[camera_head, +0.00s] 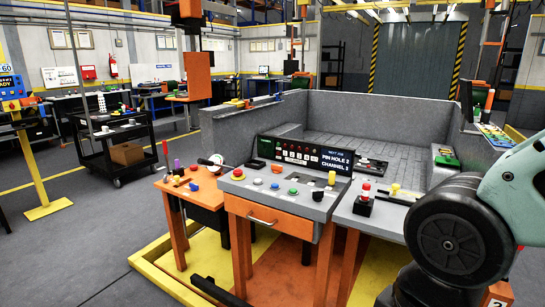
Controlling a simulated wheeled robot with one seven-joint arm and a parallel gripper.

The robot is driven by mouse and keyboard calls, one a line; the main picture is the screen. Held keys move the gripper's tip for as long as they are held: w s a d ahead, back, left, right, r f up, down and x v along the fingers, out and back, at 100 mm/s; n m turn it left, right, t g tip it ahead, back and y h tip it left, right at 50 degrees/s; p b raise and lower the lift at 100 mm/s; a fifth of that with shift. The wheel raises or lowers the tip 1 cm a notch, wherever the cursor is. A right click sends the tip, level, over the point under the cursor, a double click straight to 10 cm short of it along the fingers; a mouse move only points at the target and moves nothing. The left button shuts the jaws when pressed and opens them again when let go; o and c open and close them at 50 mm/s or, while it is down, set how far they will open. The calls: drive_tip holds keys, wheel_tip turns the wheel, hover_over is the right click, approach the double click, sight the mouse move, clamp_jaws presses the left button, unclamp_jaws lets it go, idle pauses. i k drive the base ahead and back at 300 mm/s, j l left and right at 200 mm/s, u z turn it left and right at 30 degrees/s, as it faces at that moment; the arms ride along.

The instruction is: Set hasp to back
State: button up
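I cannot make out a part that is clearly a hasp. In the head view, an orange console (268,214) with a grey sloped top stands in the middle, with several coloured buttons and knobs and a drawer handle. A dark sign (331,159) on it reads "PIN HOLE 2 CHANNEL 3". A small left table (205,196) holds small coloured parts and a lever-like piece. A right worktop holds a black box with a red knob (366,190) and a dark flat fixture with a yellow knob (395,188). My gripper is not in view; only my arm links show at the right.
A large grey bed-like bin (370,112) stands behind the console. A yellow floor frame (150,262) surrounds the console's base. A black cart (117,150) stands at the left, beside a yellow post (38,175). Grey floor is free at the front left.

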sight(393, 195)
drive_tip(key=z, duration=0.6)
drive_tip(key=i+l, duration=0.25)
drive_tip(key=i, duration=0.2)
drive_tip(key=i+l, duration=0.25)
drive_tip(key=i, duration=0.2)
drive_tip(key=z, duration=0.05)
